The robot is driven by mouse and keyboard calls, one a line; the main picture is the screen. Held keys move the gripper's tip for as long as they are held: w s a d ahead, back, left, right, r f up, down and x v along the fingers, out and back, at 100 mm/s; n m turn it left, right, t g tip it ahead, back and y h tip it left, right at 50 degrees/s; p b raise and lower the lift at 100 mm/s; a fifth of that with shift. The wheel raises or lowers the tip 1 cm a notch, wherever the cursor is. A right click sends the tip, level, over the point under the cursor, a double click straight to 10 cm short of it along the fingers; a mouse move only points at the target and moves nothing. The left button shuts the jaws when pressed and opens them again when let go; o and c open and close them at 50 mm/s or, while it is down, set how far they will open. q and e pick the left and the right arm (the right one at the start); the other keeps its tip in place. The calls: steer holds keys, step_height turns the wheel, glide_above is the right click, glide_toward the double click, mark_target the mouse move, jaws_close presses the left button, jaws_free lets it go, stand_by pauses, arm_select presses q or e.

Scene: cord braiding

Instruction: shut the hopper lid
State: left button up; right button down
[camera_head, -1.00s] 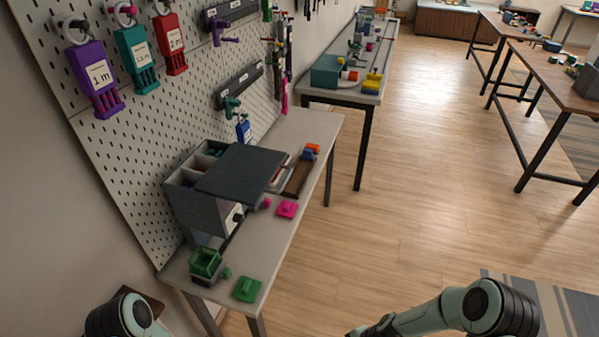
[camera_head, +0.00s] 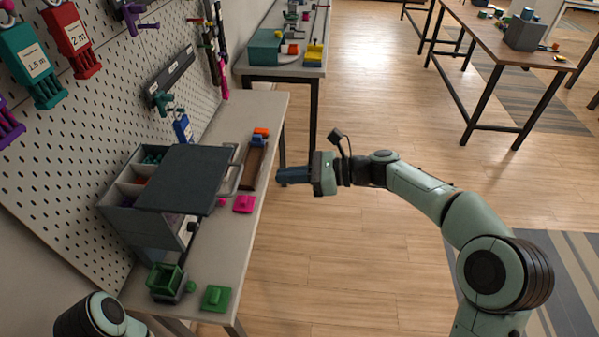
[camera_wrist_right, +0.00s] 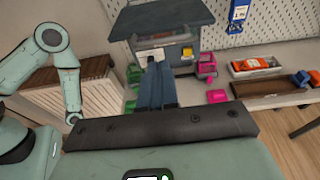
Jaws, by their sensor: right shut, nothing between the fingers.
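The hopper is a grey compartmented box (camera_head: 150,229) on the narrow workbench beside the pegboard. Its flat dark lid (camera_head: 183,178) lies over the right part of the top, and open compartments show along its left side. In the right wrist view, the lid (camera_wrist_right: 162,17) overhangs the box front (camera_wrist_right: 183,53). My right gripper (camera_head: 280,177) is shut and empty, apart from the lid, to its right past the bench edge. In the right wrist view, its fingers (camera_wrist_right: 157,68) point toward the box front. My left gripper is hidden; only its arm shows at lower left.
A green container (camera_head: 166,282), a green flat piece (camera_head: 216,297) and a pink piece (camera_head: 243,204) lie near the hopper. A brown tray (camera_head: 254,166) sits behind. Tools hang on the pegboard (camera_head: 90,130).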

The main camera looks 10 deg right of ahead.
arm_select(q)
steer(key=shift+w+r, duration=0.25)
steer(key=shift+r, duration=0.15)
arm_select(e)
steer(key=x, duration=0.8)
steer(key=shift+w+a, duration=0.15)
steer(key=shift+a, duration=0.2)
arm_select(q)
steer(key=shift+p, duration=0.3)
arm_select(e)
steer(key=shift+a+f, duration=0.1)
